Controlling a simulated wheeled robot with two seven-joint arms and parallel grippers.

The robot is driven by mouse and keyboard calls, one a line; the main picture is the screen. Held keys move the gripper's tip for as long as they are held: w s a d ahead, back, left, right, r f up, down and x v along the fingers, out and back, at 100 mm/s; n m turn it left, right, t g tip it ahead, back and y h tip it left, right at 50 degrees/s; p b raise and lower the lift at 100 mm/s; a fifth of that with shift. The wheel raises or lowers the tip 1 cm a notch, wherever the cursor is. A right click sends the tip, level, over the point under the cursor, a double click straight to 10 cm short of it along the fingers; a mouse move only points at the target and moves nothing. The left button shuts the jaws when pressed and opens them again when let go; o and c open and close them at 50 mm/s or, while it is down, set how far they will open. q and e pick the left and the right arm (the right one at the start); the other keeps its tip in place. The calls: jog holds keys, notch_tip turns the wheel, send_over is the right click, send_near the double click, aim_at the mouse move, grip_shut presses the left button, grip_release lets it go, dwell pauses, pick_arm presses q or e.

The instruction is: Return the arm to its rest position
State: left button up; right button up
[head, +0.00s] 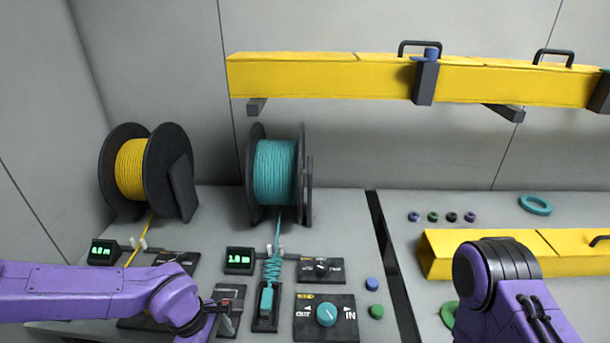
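My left arm (90,292) is purple and comes in from the left, low over the front of the left panel. Its dark wrist end and gripper (220,307) are beside a small grey and red part, left of the teal connector (266,299). The fingers are too small and overlapped to tell open from shut. My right arm (500,290) shows at the lower right as a purple and black joint in front of the lower yellow duct. My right gripper is outside the picture.
A yellow cable spool (131,170) and a teal cable spool (276,172) stand at the back left. A control panel with a teal knob (326,314) lies in front. A yellow duct (320,77) runs along the wall. A dark gap (392,262) divides the worktop.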

pick_arm(q)
jog(key=s+a+f+m+t+y+b, duration=0.1)
jog(key=s+a+f+m+t+y, duration=0.1)
jog(key=s+a+f+m, duration=0.3)
jog(key=s+a+f+m+t+y+b, duration=0.1)
jog(key=s+a+f+m+y, duration=0.3)
jog(key=s+a+f, duration=0.3)
jog(key=s+f+m, duration=0.1)
jog(key=s+f, duration=0.3)
jog(key=f, duration=0.4)
jog(key=shift+s+a+f+t, duration=0.25)
jog(key=shift+a+f+t, duration=0.1)
jog(key=shift+f+t, duration=0.05)
